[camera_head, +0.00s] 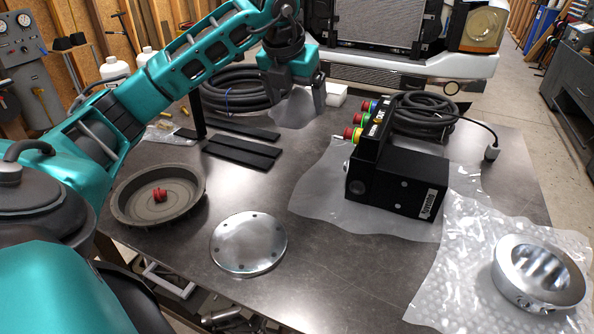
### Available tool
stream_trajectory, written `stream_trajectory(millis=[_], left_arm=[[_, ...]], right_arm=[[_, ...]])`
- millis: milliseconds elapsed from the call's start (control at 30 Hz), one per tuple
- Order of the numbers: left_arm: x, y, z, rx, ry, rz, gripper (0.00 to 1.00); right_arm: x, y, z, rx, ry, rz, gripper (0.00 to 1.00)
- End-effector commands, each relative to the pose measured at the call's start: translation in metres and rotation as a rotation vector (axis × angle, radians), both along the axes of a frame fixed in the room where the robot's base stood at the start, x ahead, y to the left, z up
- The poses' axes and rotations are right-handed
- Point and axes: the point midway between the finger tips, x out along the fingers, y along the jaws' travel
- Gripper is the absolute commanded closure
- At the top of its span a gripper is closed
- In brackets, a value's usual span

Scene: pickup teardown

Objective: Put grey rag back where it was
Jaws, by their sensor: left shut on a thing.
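My left arm reaches in from the left across the table to its back. My left gripper (303,92) points down there and is shut on the grey rag (293,114). The rag is a pale grey, soft-edged patch just under and around the fingers, beside the black hose coil. It looks low at the table top; whether it touches the table I cannot tell. The gripper hides part of it. My right gripper is not in view.
A coiled black hose (232,91) lies left of the rag, with black strips (240,145) in front. A black control box (398,182) stands on plastic sheet to the right. A round tray (128,211), metal disc (249,243) and metal ring (538,275) occupy the front.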

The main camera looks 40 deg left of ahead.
Motion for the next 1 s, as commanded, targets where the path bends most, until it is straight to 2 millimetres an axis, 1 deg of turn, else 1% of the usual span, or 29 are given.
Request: stream_trajectory(millis=[33, 100, 300, 400, 500, 633, 833, 900, 1000], left_arm=[[-0.001, 0.001, -0.018, 0.002, 0.008, 0.001, 0.38], [-0.001, 0.000, -0.037, 0.001, 0.008, 0.000, 0.38], [-0.002, 0.000, -0.089, 0.001, 0.008, -0.001, 0.38], [-0.001, 0.000, -0.108, 0.000, 0.004, 0.000, 0.38], [0.000, 0.000, -0.119, -0.001, 0.002, 0.000, 0.38], [0.000, 0.000, -0.129, -0.001, 0.002, 0.000, 0.38], [-0.001, 0.000, -0.159, -0.001, 0.004, 0.000, 0.38], [0.000, 0.000, -0.165, -0.001, 0.002, 0.000, 0.38], [0.000, 0.000, -0.168, -0.001, 0.000, 0.000, 0.38]], right_arm=[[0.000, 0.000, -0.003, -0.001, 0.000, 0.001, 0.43], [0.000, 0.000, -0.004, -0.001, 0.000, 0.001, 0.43], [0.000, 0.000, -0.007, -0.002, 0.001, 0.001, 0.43], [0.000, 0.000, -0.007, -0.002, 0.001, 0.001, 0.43], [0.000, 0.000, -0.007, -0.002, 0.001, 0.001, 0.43], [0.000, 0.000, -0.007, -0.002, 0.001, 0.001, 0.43], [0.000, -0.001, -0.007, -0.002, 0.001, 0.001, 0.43], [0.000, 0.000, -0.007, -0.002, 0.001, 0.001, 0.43], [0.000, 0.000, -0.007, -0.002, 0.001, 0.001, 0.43]])
